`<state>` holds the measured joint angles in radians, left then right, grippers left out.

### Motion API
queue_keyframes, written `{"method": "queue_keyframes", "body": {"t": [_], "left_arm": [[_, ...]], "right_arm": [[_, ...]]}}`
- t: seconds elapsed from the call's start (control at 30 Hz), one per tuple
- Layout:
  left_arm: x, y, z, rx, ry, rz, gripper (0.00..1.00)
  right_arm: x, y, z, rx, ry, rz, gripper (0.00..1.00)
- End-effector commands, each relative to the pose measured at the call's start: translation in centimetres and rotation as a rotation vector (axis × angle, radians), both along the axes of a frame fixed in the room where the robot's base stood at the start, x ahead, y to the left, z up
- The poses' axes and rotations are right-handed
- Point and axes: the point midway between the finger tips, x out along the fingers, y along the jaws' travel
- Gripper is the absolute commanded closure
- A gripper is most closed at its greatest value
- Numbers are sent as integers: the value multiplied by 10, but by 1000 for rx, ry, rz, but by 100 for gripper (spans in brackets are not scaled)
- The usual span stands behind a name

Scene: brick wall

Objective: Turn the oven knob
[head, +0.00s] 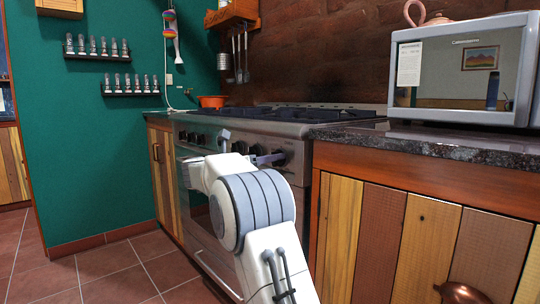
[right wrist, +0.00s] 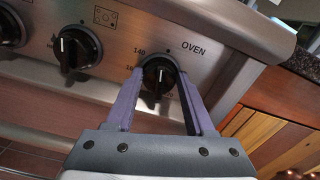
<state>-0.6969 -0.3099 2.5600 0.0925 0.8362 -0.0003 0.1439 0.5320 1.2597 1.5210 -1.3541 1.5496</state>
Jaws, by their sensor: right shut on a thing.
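The oven knob (right wrist: 158,78) is black and round with a white pointer line, under the word OVEN on the steel stove panel. In the right wrist view, my right gripper (right wrist: 160,84) has its two purple fingers on either side of the knob, shut on it. The pointer line is near upright, tilted slightly. In the head view, my right gripper (head: 272,158) reaches the right end of the stove front (head: 215,128), and my white arm hides part of the oven door. My left gripper does not show.
Other black knobs (right wrist: 76,47) sit left of the oven knob. A stone counter (head: 440,141) with wooden cabinets and a microwave (head: 465,75) stands at right. An orange pot (head: 212,101) is behind the stove's left end. Tiled floor (head: 105,268) is clear at left.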

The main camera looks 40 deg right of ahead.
Motion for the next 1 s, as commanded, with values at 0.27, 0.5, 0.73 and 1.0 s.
{"method": "queue_keyframes", "body": {"t": [0.27,0.5,0.73,1.0], "left_arm": [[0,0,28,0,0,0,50],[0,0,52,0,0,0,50],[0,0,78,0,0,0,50],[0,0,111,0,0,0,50]], "right_arm": [[1,1,3,-20,264,0,100],[2,1,3,-36,493,0,100],[3,1,3,-54,711,2,100],[4,1,1,-73,967,1,100]]}}
